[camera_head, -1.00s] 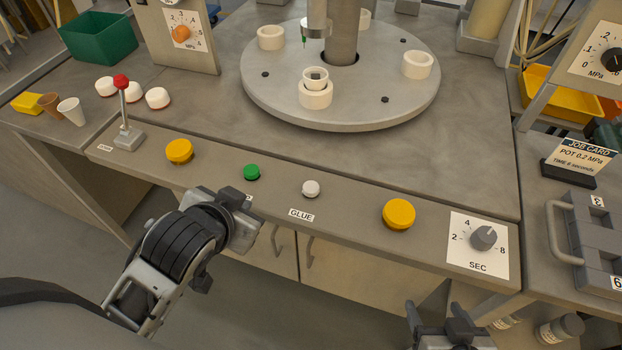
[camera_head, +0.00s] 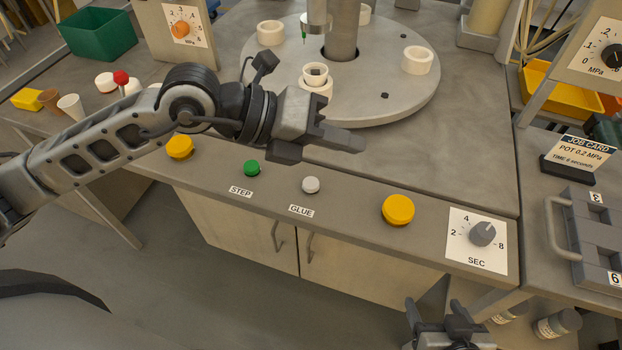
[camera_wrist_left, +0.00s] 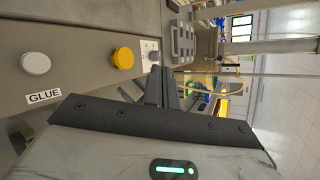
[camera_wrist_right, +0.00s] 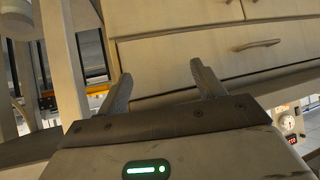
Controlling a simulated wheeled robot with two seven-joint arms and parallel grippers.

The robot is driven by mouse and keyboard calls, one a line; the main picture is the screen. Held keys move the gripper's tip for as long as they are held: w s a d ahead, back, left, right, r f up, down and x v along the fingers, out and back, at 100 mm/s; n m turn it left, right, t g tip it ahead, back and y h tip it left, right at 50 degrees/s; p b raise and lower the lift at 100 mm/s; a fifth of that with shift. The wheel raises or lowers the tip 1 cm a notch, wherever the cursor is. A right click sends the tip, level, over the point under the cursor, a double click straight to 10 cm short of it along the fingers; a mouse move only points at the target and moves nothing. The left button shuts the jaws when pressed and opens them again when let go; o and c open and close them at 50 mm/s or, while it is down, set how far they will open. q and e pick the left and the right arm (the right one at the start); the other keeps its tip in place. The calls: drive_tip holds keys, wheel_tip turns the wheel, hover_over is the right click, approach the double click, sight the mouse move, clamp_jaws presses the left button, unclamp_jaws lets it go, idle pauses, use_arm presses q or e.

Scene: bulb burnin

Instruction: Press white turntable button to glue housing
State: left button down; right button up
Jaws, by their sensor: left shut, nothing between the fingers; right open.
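The white button (camera_head: 310,185) sits on the front panel above the GLUE label (camera_head: 301,210). It also shows in the left wrist view (camera_wrist_left: 35,63). A housing, a white ring (camera_head: 317,80) with a small dark part in it, stands on the front of the round turntable (camera_head: 400,96) below the nozzle (camera_head: 304,36). My left gripper (camera_head: 350,142) is shut and empty. It is above the panel, behind and to the right of the white button in the head view, apart from it. My right gripper (camera_head: 436,312) is open and empty below the bench front; its fingers show in the right wrist view (camera_wrist_right: 160,85).
A green button (camera_head: 252,168) with a STEP label is left of the white one. Yellow buttons (camera_head: 398,209) flank them. A SEC dial (camera_head: 483,233) is at the right. A red-knobbed lever (camera_head: 121,78) stands behind my left arm. Bench surface right of my left gripper is clear.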

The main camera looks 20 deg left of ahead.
use_arm(q)
drive_tip(key=w+a+f+t+y, duration=0.1)
drive_tip(key=w+a+f+y, duration=0.2)
drive_tip(key=a, duration=0.3)
drive_tip(key=shift+a+y, duration=0.2)
drive_tip(key=shift+y, duration=0.7)
drive_tip(key=shift+f, duration=0.1)
drive_tip(key=b, duration=0.5)
hover_over(305, 185)
wheel_tip(305, 185, down, 8)
drive_tip(key=shift+r, duration=0.25)
drive_tip(key=shift+f+b, duration=0.55)
drive_tip(key=shift+f, duration=0.05)
use_arm(e)
drive_tip(key=shift+w+a+f, duration=0.15)
drive_tip(key=shift+a+f, duration=0.15)
drive_tip(key=shift+f, duration=0.25)
drive_tip(key=shift+w+a+f, duration=0.1)
drive_tip(key=shift+a+f, duration=0.15)
drive_tip(key=shift+f, duration=0.25)
drive_tip(key=shift+f, duration=0.1)
use_arm(q)
drive_tip(key=shift+f+b, duration=0.4)
drive_tip(key=shift+b, duration=0.15)
use_arm(e)
drive_tip(key=shift+f, duration=0.5)
